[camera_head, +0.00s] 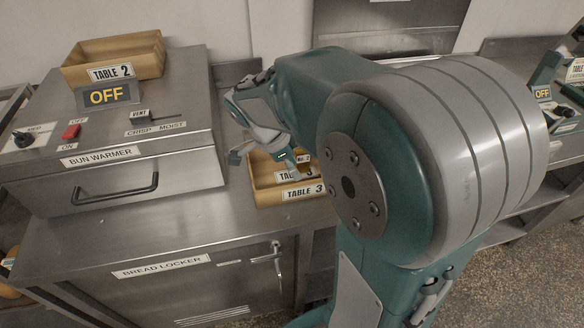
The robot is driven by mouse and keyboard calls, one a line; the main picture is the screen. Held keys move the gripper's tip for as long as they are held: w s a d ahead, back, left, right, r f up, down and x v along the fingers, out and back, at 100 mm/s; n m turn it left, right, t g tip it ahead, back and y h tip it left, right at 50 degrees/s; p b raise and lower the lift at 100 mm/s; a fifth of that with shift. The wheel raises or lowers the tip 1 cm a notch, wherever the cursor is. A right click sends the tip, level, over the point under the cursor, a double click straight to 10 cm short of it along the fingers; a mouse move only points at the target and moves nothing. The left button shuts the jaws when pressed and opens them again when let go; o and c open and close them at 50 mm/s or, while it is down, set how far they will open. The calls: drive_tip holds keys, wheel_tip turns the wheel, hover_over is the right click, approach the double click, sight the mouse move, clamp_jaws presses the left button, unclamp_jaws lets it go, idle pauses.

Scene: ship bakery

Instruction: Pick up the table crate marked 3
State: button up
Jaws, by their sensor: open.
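The table crate marked 3 (264,198) is a small open wooden crate with a white "TABLE 3" label on its front side. It sits on the steel counter, right of the bun warmer. My gripper (262,162) is open and hangs at the crate's back left, its fingers pointing down. One finger appears in front of the crate's interior; I cannot tell whether it touches the crate. A partly hidden label reading "No. 2" and "TA" shows inside or behind the crate. My arm hides the crate's right side.
Another wooden crate, marked TABLE 2 (119,52), stands on the bun warmer (180,150), which shows an OFF sign. The bread locker (200,285) is below the counter (60,235). The counter's front left is clear. More equipment stands at the far right.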

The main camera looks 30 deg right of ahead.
sight(303, 182)
drive_tip(key=x, duration=0.9)
drive_tip(key=shift+f, duration=0.15)
clamp_jaws()
